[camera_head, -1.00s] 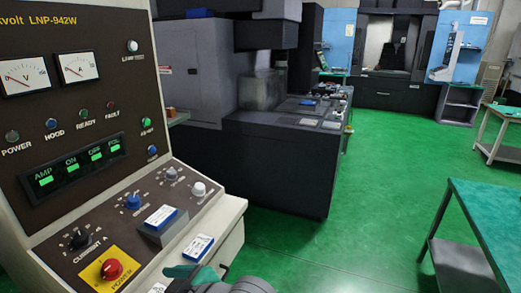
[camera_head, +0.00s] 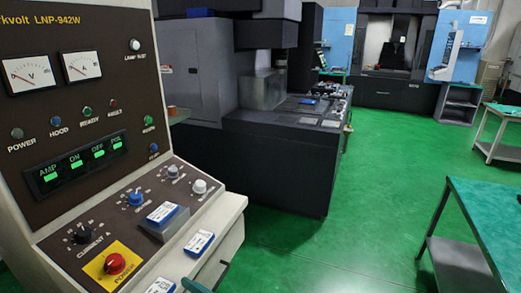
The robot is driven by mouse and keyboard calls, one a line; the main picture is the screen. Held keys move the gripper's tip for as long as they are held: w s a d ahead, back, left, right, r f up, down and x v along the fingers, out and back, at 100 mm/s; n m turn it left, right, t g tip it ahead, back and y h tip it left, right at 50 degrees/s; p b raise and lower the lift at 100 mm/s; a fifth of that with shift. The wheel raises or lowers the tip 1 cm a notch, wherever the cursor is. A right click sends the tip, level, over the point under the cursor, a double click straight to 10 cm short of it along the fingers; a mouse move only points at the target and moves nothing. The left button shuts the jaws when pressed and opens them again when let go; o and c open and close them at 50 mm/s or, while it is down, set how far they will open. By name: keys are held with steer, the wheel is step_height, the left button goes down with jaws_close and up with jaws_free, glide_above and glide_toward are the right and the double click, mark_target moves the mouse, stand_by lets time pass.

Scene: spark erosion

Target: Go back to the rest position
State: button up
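Only a small teal and dark part of my gripper (camera_head: 200,285) shows at the bottom edge of the head view, just below the control console (camera_head: 225,222). The rest of it and my arm are out of the picture, so its opening and any load are hidden. The console's sloped panel carries a red power knob (camera_head: 115,263) on a yellow plate, a black current knob (camera_head: 83,234), and blue and white knobs.
Blue-and-white boxes lie on the console: one on a raised block (camera_head: 162,212), one below it (camera_head: 199,243), one at the bottom edge (camera_head: 161,285). A dark machine (camera_head: 270,165) stands behind. A green-topped table (camera_head: 490,215) is at right. Green floor (camera_head: 375,205) between is clear.

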steer(key=s+d+f+m+t+h, duration=0.3)
steer(key=s+d+f+m+h, duration=0.15)
steer(key=d+f, duration=0.35)
steer(key=s+d+f+m+t+h, duration=0.2)
steer(key=s+d+f+m+h, duration=0.25)
steer(key=f, duration=0.55)
steer(key=s+d+h, duration=0.1)
steer(key=s+d, duration=0.2)
steer(key=s, duration=0.3)
steer(key=s+d+f+n+h, duration=0.1)
steer(key=s+d, duration=0.2)
steer(key=s, duration=0.3)
steer(key=s+d+n+t+h, duration=0.1)
steer(key=s+d, duration=0.2)
steer(key=s, duration=0.4)
steer(key=shift+f, duration=0.15)
steer(key=shift+a, duration=0.15)
